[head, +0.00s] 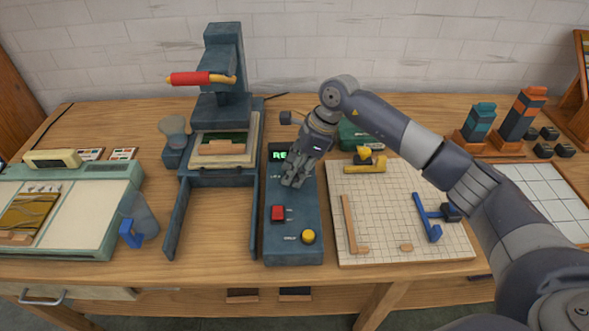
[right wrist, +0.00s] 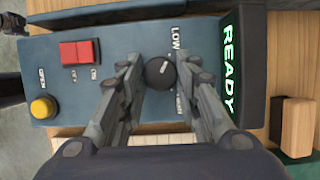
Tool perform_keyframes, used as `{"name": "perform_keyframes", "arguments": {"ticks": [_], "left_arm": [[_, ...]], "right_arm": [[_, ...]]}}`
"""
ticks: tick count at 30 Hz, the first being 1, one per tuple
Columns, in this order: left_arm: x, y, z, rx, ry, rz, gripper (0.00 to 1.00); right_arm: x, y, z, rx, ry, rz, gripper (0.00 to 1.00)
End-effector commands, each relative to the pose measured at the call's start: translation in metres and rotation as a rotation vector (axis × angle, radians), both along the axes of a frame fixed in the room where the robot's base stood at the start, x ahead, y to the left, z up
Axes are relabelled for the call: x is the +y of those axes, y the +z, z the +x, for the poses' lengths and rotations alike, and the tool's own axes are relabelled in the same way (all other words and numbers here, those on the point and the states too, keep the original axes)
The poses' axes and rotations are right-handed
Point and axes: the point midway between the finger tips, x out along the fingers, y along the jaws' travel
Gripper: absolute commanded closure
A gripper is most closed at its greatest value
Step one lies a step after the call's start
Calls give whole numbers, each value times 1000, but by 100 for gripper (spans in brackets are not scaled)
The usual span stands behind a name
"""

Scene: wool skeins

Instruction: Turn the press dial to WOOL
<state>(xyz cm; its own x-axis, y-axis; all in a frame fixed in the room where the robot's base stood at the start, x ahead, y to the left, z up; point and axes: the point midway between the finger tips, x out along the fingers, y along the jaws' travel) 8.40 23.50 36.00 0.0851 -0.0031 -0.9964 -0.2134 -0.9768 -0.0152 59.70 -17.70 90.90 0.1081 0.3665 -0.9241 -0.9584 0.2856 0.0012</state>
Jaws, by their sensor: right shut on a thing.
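The blue-grey press control box (head: 293,245) lies on the table beside the press. My right gripper (head: 291,184) reaches down onto its upper part and hides the dial in the head view. In the right wrist view the round black dial (right wrist: 160,72) sits between the fingertips of my right gripper (right wrist: 162,76), which is shut on it. A pale pointer line shows on the dial. The label LOW (right wrist: 176,39) is readable beside it; other lettering is partly covered by a finger. A green-lit display (right wrist: 230,65) reads READY. My left gripper is not in view.
The box also has a red switch (head: 278,213) and a yellow button (head: 308,236). The press (head: 225,60), with a red handle (head: 190,78), stands to the left. A gridded board (head: 385,220) with small tools lies close on the right.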

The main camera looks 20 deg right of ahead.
Motion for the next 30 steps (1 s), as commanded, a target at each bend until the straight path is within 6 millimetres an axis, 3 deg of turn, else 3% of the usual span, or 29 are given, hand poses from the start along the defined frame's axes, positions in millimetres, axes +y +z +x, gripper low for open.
{"name": "perform_keyframes", "arguments": {"ticks": [11, 30], "left_arm": [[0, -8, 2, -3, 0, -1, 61], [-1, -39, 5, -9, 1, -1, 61]], "right_arm": [[0, 0, -1, -6, -181, 1, 94], [5, 0, -4, -8, -760, 4, 94]]}}
